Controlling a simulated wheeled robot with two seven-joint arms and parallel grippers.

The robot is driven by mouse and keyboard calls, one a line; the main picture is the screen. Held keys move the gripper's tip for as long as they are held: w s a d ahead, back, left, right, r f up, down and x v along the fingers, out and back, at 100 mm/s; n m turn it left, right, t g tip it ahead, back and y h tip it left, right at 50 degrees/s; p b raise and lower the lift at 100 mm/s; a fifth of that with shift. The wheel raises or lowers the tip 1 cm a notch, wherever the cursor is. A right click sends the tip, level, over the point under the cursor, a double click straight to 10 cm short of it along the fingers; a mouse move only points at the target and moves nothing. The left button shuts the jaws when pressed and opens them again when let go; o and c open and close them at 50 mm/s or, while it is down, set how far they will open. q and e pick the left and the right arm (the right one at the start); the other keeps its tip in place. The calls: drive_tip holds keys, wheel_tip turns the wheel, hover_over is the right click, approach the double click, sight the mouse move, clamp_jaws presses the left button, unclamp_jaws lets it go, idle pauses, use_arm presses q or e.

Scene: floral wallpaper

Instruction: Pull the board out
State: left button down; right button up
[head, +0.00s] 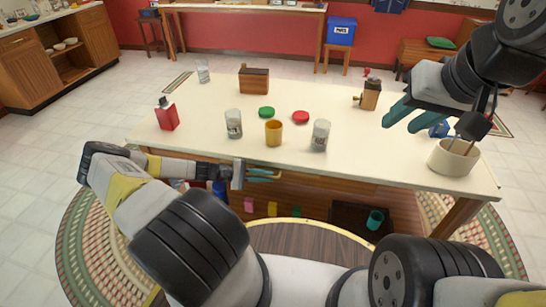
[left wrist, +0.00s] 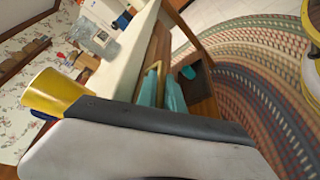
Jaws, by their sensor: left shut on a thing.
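The cream-topped table (head: 300,95) stands in front of me. My left gripper (head: 264,174) is at its front edge, just under the tabletop. In the left wrist view its teal fingers (left wrist: 170,92) are shut on a brass-coloured handle (left wrist: 155,68) on the wooden front. The board itself cannot be made out; no panel clearly sticks out past the table edge, and my arm hides part of the front. My right gripper (head: 402,112) is open and empty, above the right part of the table beside the cream crock.
On the table are a cream crock (head: 454,157), glass jars (head: 233,124), a yellow cup (head: 273,133), a red bottle (head: 167,114), green and red lids (head: 300,117), a wooden box (head: 254,80) and a grinder (head: 370,95). A teal cup (head: 375,220) sits below the tabletop.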

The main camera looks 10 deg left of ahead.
idle(0.6)
use_arm(q)
drive_tip(key=s, duration=2.1)
drive_tip(key=shift+a, duration=0.4)
drive_tip(key=c, duration=1.7)
unclamp_jaws()
drive_tip(key=shift+c, duration=0.2)
drive_tip(key=shift+a, duration=0.1)
drive_tip(key=v, duration=0.7)
drive_tip(key=shift+a, duration=0.3)
drive_tip(key=shift+s+r, duration=0.1)
drive_tip(key=shift+r, duration=0.1)
